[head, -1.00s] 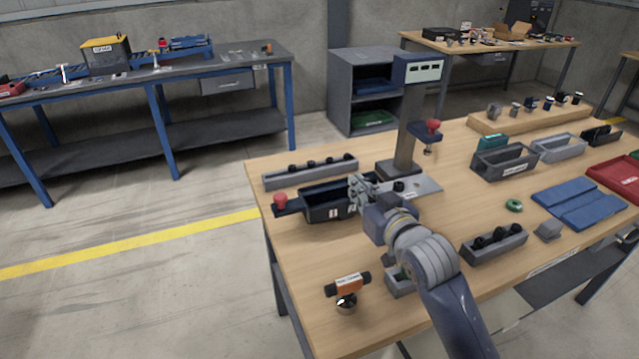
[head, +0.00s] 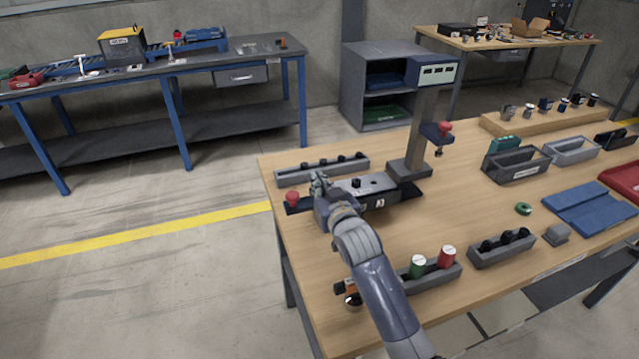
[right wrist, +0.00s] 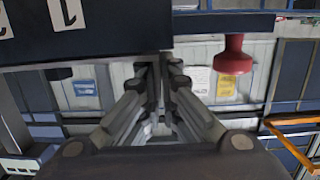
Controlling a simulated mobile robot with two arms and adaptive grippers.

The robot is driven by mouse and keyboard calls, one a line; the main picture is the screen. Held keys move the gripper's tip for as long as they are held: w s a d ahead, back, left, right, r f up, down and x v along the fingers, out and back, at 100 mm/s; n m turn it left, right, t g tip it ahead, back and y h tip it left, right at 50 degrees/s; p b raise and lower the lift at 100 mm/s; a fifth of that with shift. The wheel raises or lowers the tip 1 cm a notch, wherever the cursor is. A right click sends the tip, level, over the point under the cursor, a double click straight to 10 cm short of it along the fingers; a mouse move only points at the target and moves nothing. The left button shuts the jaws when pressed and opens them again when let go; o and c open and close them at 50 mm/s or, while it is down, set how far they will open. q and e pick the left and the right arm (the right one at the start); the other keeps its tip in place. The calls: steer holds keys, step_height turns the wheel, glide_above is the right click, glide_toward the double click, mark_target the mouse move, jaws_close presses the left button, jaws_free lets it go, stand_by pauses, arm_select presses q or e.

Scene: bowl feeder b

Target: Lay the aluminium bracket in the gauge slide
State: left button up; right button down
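The aluminium bracket (head: 385,181) looks like a flat grey plate with dark round marks. It lies over the dark gauge slide (head: 376,202), which shows number labels on its front wall. Whether it is fully seated there I cannot tell. My right gripper (head: 320,184) is at the bracket's left end, with its fingers drawn close together on it. In the right wrist view, the fingers (right wrist: 164,75) meet at the end of the dark slide wall (right wrist: 90,30), which hides the grip. A red knob (head: 292,197) stands just left of the gripper. My left gripper is out of view.
The gauge's column (head: 424,125) with a display rises right of the slide. A grey peg rail (head: 290,178) lies behind it. Holders with red (head: 446,257) and green (head: 417,266) caps and black pegs stand in front. The middle of the table is mostly clear.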

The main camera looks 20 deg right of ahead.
steer(key=shift+f, duration=0.55)
steer(key=c, duration=1.8)
jaws_free()
steer(key=shift+r, duration=0.8)
steer(key=s+b, duration=0.1)
steer(key=s, duration=0.6)
steer(key=shift+s+r, duration=0.2)
steer(key=shift+r, duration=0.15)
